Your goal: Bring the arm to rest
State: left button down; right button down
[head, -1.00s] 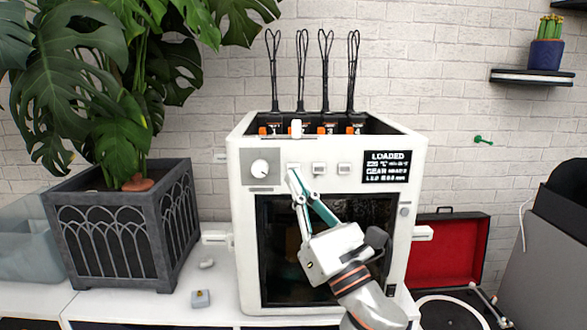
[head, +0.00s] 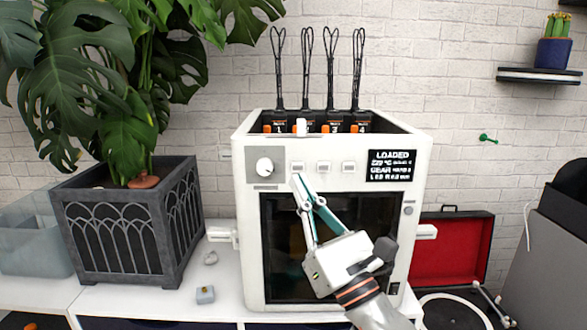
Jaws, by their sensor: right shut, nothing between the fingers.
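My right gripper (head: 298,183) is in front of the white printer (head: 247,225). Its fingers are shut and empty, with the tips just below the leftmost of the printer's small front buttons (head: 298,167). I cannot tell whether the tips touch the panel. My right arm comes up from the bottom right, across the dark printer door (head: 280,250). The printer's display (head: 391,166) reads LOADED. A round white dial (head: 265,167) sits left of the buttons. My left gripper is not in view.
A large plant in a dark planter (head: 125,225) stands left of the printer. A small grey-blue block (head: 205,294) lies on the white tabletop. A red-lined open case (head: 455,245) and a turntable (head: 450,310) are at right. A shelf with a cactus pot (head: 553,54) is upper right.

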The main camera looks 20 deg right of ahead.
notch_tip(320, 180, down, 34)
jog(key=s+d+m+g+h, duration=0.25)
jog(key=m+g, duration=0.55)
jog(key=m, duration=1.1)
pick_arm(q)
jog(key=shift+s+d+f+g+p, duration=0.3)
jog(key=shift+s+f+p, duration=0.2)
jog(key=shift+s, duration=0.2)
pick_arm(e)
jog(key=s+f+m+g, duration=0.3)
jog(key=s+f+m, duration=0.5)
jog(key=f, duration=0.4)
jog(key=s+d+f+m+g+h, duration=0.1)
jog(key=s+f+m+g, duration=0.2)
jog(key=s+f+m, duration=0.5)
notch_tip(320, 180, down, 4)
jog(key=shift+s+r, duration=0.15)
jog(key=shift+s, duration=0.9)
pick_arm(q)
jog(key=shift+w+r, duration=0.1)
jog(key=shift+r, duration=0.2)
pick_arm(e)
jog(key=shift+h, duration=0.25)
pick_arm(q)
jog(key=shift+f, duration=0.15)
